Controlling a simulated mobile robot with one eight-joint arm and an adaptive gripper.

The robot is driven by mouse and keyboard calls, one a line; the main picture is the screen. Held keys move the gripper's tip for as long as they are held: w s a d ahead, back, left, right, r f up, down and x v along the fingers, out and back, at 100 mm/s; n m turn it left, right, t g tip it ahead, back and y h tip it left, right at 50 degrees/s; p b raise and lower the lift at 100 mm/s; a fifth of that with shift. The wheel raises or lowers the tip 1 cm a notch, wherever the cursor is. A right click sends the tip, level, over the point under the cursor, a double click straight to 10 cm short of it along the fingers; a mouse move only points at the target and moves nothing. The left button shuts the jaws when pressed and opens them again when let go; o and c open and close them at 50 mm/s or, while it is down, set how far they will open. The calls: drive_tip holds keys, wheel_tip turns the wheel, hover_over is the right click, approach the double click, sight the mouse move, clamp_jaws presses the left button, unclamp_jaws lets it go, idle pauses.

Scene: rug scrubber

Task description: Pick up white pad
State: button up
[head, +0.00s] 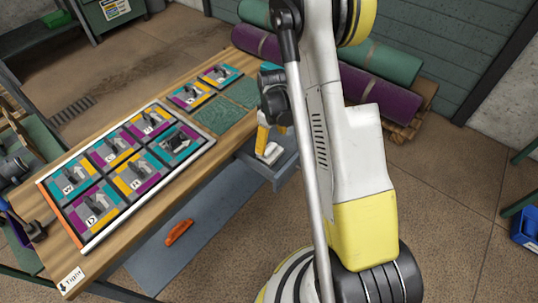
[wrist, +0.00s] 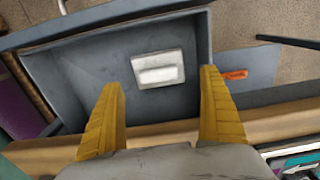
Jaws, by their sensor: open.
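The white pad (wrist: 158,69) is a small rectangular block with a raised bar across it. It lies in a grey open drawer (wrist: 88,88) at the table edge. In the head view the pad (head: 271,153) shows just below my gripper (head: 266,140). In the wrist view my gripper (wrist: 160,80) has its two yellow fingers spread wide, with nothing between them. The pad appears beyond the fingertips, between them in the picture and apart from both.
The wooden table (head: 205,160) holds a framed board of coloured tiles (head: 128,165). An orange object (head: 179,232) lies on a low grey surface. Rolled rugs (head: 385,98) lie behind.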

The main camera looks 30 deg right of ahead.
sight(271, 149)
wheel_tip(271, 149, down, 6)
drive_tip(key=b, duration=0.3)
drive_tip(key=shift+w+d, duration=0.15)
drive_tip(key=shift+r, duration=0.1)
drive_tip(key=c, duration=1.3)
